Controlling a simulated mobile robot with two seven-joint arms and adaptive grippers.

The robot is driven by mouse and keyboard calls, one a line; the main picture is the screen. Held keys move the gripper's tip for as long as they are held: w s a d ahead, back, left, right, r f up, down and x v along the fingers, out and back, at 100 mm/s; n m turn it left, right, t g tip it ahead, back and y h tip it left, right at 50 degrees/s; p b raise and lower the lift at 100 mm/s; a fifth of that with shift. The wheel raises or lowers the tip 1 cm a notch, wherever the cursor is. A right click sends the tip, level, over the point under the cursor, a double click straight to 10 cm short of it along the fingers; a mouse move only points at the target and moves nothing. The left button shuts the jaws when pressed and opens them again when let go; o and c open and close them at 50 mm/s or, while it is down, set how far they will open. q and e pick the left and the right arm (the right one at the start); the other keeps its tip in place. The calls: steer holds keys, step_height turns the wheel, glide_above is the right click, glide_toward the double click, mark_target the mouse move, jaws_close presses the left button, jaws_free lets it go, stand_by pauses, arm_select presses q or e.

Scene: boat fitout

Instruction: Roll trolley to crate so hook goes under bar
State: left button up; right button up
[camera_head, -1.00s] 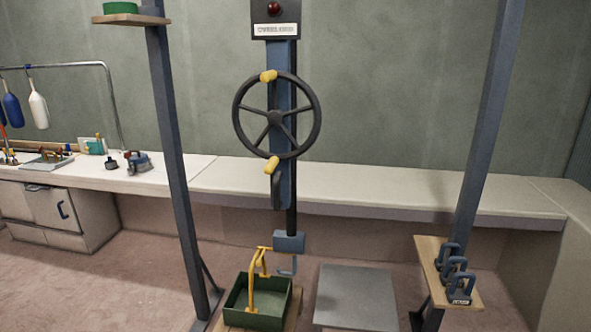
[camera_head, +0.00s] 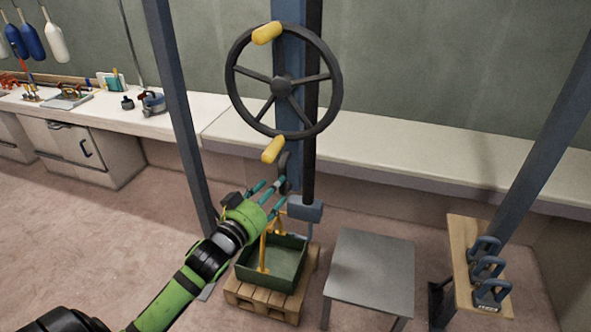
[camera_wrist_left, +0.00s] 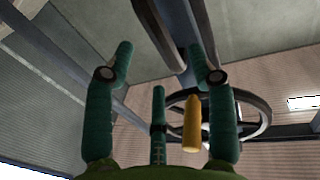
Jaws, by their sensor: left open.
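The green crate (camera_head: 284,275) with its yellow bar (camera_head: 263,250) sits on a pallet at the lower middle of the head view. The grey-blue trolley block (camera_head: 305,209) is on the column just above and right of the crate. A small hook (camera_head: 309,230) hangs below the block, close to the crate's back right corner; my arm partly covers the bar, so I cannot tell if they touch. My left gripper (camera_head: 271,187) is open and empty, beside a dark lever (camera_head: 284,172). In the left wrist view its teal fingers (camera_wrist_left: 160,70) are spread. My right gripper is out of view.
A black handwheel (camera_head: 338,85) with yellow grips is above my gripper; one yellow grip (camera_wrist_left: 191,122) shows between the fingers in the wrist view. A grey table (camera_head: 371,268) stands right of the crate. A wooden shelf (camera_head: 462,240) holds several shackle-like weights.

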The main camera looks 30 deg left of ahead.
mark_target(285, 193)
arm_select(q)
steer(key=w+p, duration=0.1)
steer(key=w, duration=0.5)
steer(key=shift+a, duration=0.15)
jaws_close()
